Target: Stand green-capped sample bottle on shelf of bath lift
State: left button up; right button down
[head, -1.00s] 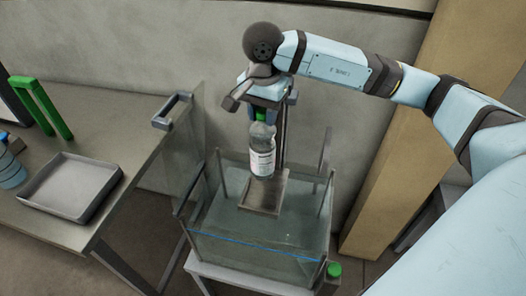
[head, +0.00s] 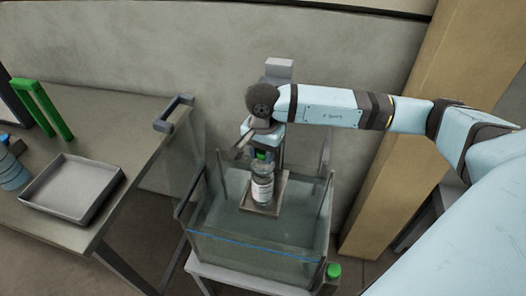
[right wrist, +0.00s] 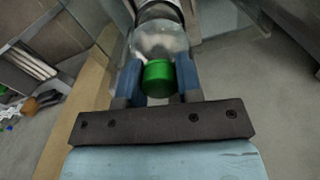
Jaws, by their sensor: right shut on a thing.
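The green-capped sample bottle (head: 262,186) is clear with a white label and stands roughly upright over the shelf of the bath lift (head: 278,203). Its base appears at the shelf surface; I cannot tell whether it touches. My right gripper (head: 264,155) is above it, shut on the bottle near its cap. In the right wrist view the green cap (right wrist: 158,76) sits between the blue fingers of my right gripper (right wrist: 158,82). The shelf hangs over the glass water bath (head: 260,243). My left gripper is not in view.
A grey tray (head: 72,188) lies on the bench at left, with a blue-capped bottle (head: 12,170) and a green frame (head: 42,108) by it. A green knob (head: 333,271) is at the bath's front right corner. A wall stands behind.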

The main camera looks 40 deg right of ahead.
jog(key=shift+f, duration=0.15)
jog(key=c, duration=0.8)
grip_release()
jog(key=shift+r, duration=0.6)
notch_tip(320, 180, up, 10)
jog(key=shift+f+b, duration=0.1)
jog(key=shift+b, duration=0.5)
jog(key=shift+r, duration=0.75)
